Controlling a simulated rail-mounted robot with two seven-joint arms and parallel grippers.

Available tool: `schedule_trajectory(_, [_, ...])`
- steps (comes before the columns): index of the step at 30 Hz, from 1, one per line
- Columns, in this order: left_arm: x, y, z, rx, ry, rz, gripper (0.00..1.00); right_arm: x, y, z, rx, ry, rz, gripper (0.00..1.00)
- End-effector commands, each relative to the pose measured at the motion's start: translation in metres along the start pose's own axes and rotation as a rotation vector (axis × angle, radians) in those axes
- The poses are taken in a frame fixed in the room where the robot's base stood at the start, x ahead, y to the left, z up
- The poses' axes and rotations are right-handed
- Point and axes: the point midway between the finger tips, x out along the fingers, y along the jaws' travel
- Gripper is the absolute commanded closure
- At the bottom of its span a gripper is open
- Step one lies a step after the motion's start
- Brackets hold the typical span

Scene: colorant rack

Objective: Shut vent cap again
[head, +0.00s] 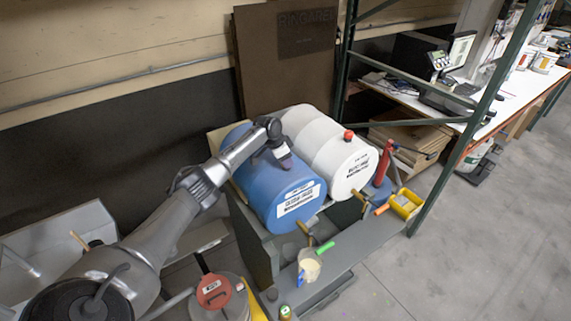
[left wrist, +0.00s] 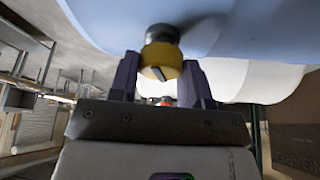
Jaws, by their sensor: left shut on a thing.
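The vent cap (left wrist: 162,57) is yellow with a dark part against the blue drum (left wrist: 225,25); it shows in the left wrist view. My left gripper (left wrist: 162,78) is shut on it, with one purple finger on each side. In the head view my left gripper (head: 283,156) is over the upper side of the blue drum (head: 262,180), and it hides the cap there. I cannot tell from these frames how far the cap is turned. My right gripper is not in view.
A white drum (head: 325,150) with a red cap (head: 349,135) lies right beside the blue one. A yellow container (head: 406,204) and a beige pitcher (head: 309,265) are at the front of the rack. A green shelf post (head: 462,150) stands to the right. Floor at right is clear.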

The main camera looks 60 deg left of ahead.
Motion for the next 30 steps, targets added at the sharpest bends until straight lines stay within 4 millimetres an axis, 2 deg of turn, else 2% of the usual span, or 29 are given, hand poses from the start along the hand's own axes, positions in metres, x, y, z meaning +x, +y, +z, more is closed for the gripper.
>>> schedule_trajectory(1, [0.004,0.000,0.001,0.022,0.001,0.010,0.80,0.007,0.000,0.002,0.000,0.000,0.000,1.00])
schedule_trajectory(9, [0.002,-0.001,0.001,0.125,-0.001,0.051,0.80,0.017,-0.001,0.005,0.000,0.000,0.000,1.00])
schedule_trajectory(28, [0.001,-0.001,0.001,0.163,-0.003,0.066,0.80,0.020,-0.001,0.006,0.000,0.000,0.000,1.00])
schedule_trajectory(29, [0.001,-0.001,0.001,0.163,-0.003,0.066,0.55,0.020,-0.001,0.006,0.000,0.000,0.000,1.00])
schedule_trajectory(30, [0.001,-0.001,0.001,0.163,-0.003,0.066,0.52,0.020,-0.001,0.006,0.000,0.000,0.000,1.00])
